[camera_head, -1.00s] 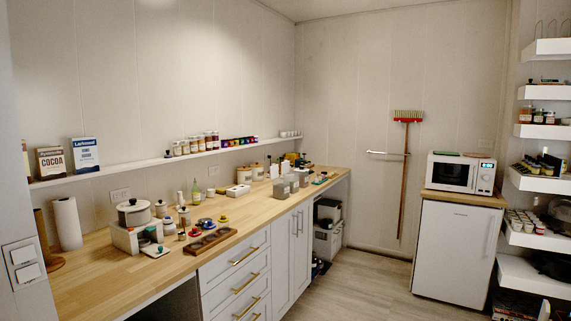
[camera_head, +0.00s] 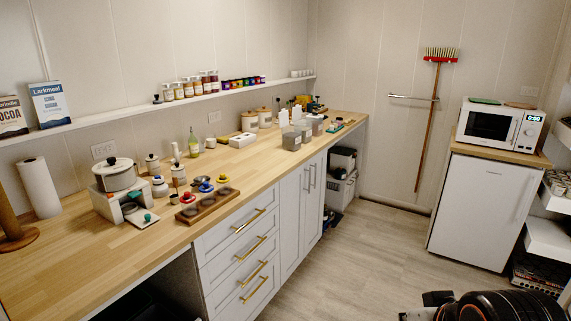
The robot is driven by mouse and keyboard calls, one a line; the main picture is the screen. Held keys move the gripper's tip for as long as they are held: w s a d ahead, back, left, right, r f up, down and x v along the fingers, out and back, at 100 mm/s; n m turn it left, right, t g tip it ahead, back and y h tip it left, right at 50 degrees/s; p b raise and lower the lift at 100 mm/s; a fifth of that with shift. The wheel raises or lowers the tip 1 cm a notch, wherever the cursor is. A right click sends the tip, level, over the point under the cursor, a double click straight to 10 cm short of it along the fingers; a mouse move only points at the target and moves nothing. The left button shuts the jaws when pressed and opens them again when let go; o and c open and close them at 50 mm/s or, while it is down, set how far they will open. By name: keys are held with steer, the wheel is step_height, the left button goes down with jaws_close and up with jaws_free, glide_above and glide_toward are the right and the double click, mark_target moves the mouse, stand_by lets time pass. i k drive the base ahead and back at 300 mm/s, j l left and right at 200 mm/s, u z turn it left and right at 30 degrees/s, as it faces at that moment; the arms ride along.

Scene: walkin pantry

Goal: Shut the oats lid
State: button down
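No label that reads oats can be made out. Several see-through bins with greyish contents stand toward the far end of the wooden counter, the nearest bin (camera_head: 291,139) among them. White upright pieces (camera_head: 284,117) rise behind the bins; they may be raised lids, but they are too small to be sure. Two cream canisters with lids (camera_head: 249,122) stand to the left. Part of my dark arm shows at the lower right, with what looks like my gripper (camera_head: 428,306) at its left end, far from the bins and above the floor. Its fingers cannot be made out.
The wooden counter (camera_head: 85,262) runs along the left wall. A lidded pot (camera_head: 116,178), small jars and a dark wooden tray (camera_head: 207,207) stand on its near part. A white fridge (camera_head: 483,212) with a microwave (camera_head: 498,126) stands right. The floor (camera_head: 370,252) between is clear.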

mark_target(297, 109)
steer(key=i, duration=2.45)
steer(key=j+u, duration=0.05)
steer(key=j, duration=0.05)
